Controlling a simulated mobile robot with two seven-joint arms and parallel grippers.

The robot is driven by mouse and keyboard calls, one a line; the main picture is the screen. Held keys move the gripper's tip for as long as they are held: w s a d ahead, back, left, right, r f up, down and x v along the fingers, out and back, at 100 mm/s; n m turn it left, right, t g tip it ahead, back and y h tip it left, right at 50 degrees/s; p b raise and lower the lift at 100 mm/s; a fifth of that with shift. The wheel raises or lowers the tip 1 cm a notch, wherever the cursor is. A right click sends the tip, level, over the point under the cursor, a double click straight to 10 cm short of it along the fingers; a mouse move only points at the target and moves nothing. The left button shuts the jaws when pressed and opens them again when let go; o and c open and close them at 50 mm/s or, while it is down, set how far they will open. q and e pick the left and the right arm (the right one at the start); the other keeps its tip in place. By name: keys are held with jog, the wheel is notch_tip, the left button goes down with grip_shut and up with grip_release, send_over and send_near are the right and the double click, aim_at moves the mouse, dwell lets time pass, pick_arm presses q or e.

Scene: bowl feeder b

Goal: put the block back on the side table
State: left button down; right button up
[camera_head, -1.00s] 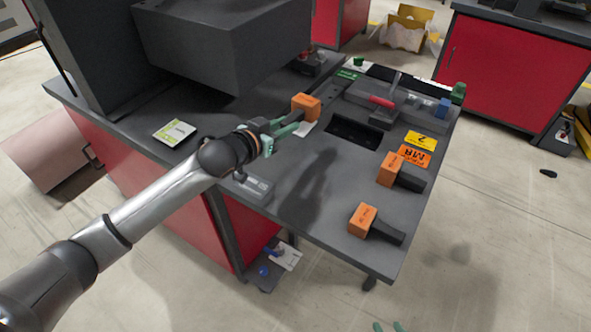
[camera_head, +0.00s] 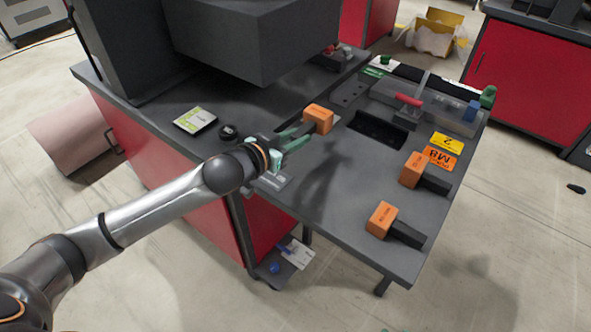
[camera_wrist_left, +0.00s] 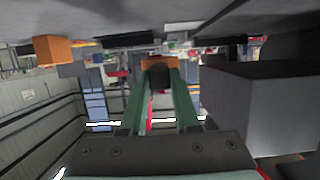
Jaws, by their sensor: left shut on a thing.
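My left gripper (camera_head: 298,138), with green fingers, is shut on the dark handle of an orange block (camera_head: 319,118). It holds the block over the dark worktop, near the machine; the exact height is unclear. In the left wrist view the green fingers (camera_wrist_left: 160,95) close on the dark handle, with the orange end (camera_wrist_left: 158,62) beyond. Two similar orange blocks with dark handles, a farther one (camera_head: 412,169) and a nearer one (camera_head: 382,218), lie on the right part of the dark table (camera_head: 345,205). My right gripper is out of view.
A dark rectangular opening (camera_head: 378,132) lies right of the held block. A clear box with a red-handled part (camera_head: 408,100) stands behind it. Yellow (camera_head: 447,142) and orange (camera_head: 440,157) labels lie at right. The table's near middle is bare. A large grey machine head (camera_head: 255,40) overhangs the worktop.

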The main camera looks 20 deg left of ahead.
aim_at(295, 179)
pick_arm(q)
jog(key=s+f, duration=0.2)
jog(key=f, duration=0.1)
jog(key=shift+s+d, duration=0.2)
jog(key=shift+d, duration=0.2)
jog(key=f, duration=0.1)
jog(key=f+b, duration=0.1)
jog(key=f, duration=0.1)
jog(key=shift+s+f, duration=0.25)
jog(key=c, duration=0.6)
grip_release()
jog(key=shift+f, duration=0.1)
jog(key=shift+c, duration=0.2)
jog(key=shift+s, duration=0.1)
jog(key=v, duration=1.2)
jog(key=s+d+f+g+y, duration=0.1)
jog(key=s+d+f+g, duration=0.1)
jog(key=s+f, duration=0.4)
jog(key=s+d+f+n+g, duration=0.1)
jog(key=s+f, duration=0.6)
jog(key=f, duration=0.8)
jog(key=d+g, duration=0.1)
jog(key=d, duration=0.1)
jog(key=shift+d+f+g+y, duration=0.3)
jog(key=shift+d+g+y, duration=0.1)
